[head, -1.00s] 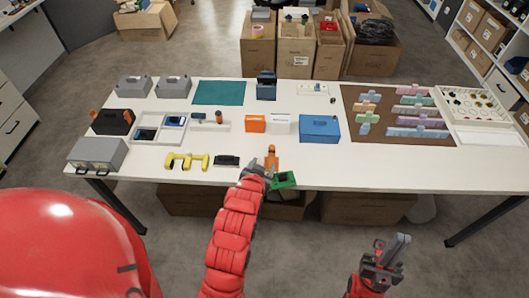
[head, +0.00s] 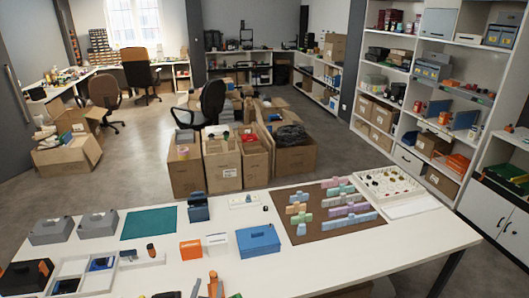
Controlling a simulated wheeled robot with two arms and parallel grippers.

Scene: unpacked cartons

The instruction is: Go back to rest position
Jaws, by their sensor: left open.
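My right gripper is out of view.
A blue box (head: 258,241), an orange box (head: 190,250) and a white box (head: 217,243) stand mid-table. Grey cases (head: 51,231) are at left, a brown mat (head: 322,230) with pastel pieces at right. Open cartons (head: 222,165) stand behind; shelves (head: 440,90) are at right.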

